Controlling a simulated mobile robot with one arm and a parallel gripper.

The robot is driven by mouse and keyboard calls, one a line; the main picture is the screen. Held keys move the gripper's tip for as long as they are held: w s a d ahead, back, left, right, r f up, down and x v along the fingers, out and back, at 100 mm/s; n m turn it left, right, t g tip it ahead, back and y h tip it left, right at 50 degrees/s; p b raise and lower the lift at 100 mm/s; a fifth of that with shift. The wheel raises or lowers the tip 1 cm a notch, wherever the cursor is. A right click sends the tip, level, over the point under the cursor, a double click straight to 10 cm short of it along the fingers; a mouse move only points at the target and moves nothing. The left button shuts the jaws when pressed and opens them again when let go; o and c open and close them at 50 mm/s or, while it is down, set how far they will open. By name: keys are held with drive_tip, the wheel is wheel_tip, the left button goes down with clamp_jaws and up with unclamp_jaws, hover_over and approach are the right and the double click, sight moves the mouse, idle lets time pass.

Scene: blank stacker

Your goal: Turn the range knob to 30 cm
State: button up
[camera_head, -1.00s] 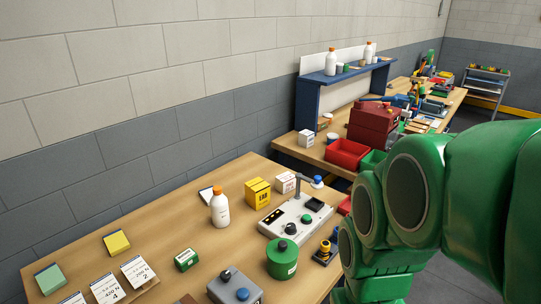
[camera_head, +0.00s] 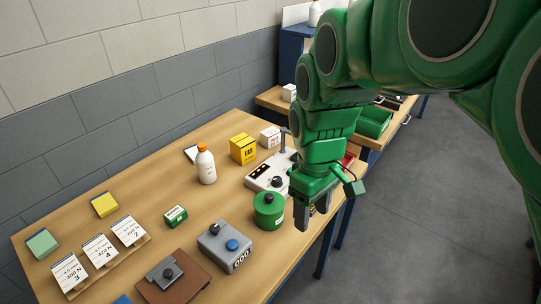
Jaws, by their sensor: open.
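No readable range marking shows, so I cannot tell which knob is the range knob. A grey box (camera_head: 222,249) stands near the table's front edge, with a black knob (camera_head: 214,229), a blue button (camera_head: 233,245) and a front display reading zeros. A white instrument (camera_head: 258,183) farther back has a dark round knob (camera_head: 277,182); its right part is hidden behind my arm. My gripper (camera_head: 312,222) points down, open and empty, over the table's right edge. It is right of a green canister (camera_head: 268,215) and apart from both devices.
An orange-capped bottle (camera_head: 206,167), a yellow box (camera_head: 243,149) and a small green box (camera_head: 175,216) stand on the wooden table. Cards (camera_head: 100,250) stand at left. A brown board (camera_head: 185,285) with a grey fixture lies in front. Floor is clear at right.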

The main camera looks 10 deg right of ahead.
drive_tip(key=w+a+f+n, duration=0.2)
drive_tip(key=w+n, duration=0.5)
drive_tip(key=w, duration=0.8)
drive_tip(key=n+t, duration=0.1)
drive_tip(key=n, duration=0.4)
approach(277, 178)
drive_tip(key=shift+s+f, duration=0.1)
drive_tip(key=shift+s, duration=0.5)
drive_tip(key=shift+w+f, duration=0.4)
drive_tip(key=shift+f, duration=3.75)
drive_tip(key=c, duration=1)
drive_tip(key=shift+c, duration=0.2)
